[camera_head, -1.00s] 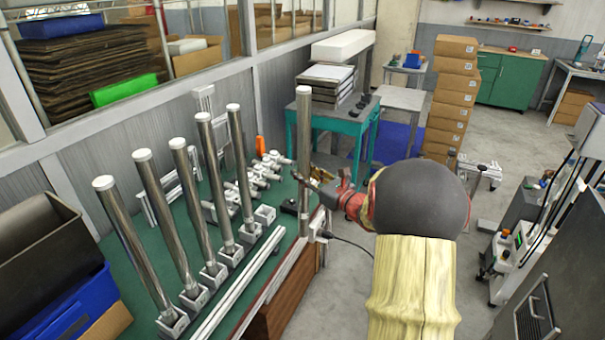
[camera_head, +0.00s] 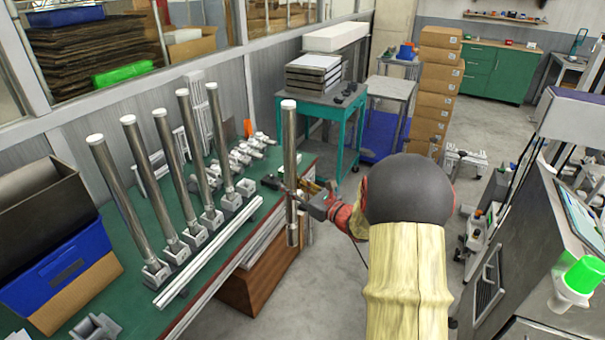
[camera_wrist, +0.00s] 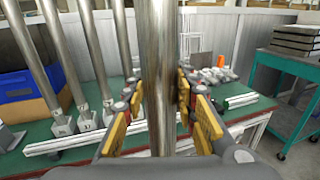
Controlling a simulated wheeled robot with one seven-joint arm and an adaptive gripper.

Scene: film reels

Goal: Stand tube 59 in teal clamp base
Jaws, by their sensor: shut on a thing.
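My gripper (camera_head: 298,196) is shut on a long steel tube with a white cap (camera_head: 289,140), held about upright beside the right edge of the green bench. In the wrist view the tube (camera_wrist: 157,70) stands between the two yellow-padded fingers (camera_wrist: 158,105). Its lower end is in the air, apart from the bench. I cannot read a number on it. Several other capped tubes (camera_head: 119,200) stand in a row of grey clamp bases (camera_head: 157,270) on the bench. A grey clamp piece (camera_head: 92,328) without a tube is at the bottom left. I cannot make out a teal clamp base.
A white rail (camera_head: 210,250) lies along the bench in front of the row. Small metal fittings (camera_head: 245,150) lie behind. Blue and black bins (camera_head: 60,262) stand at left. A teal table (camera_head: 335,104) is beyond the bench. Grey machinery (camera_head: 530,250) stands right.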

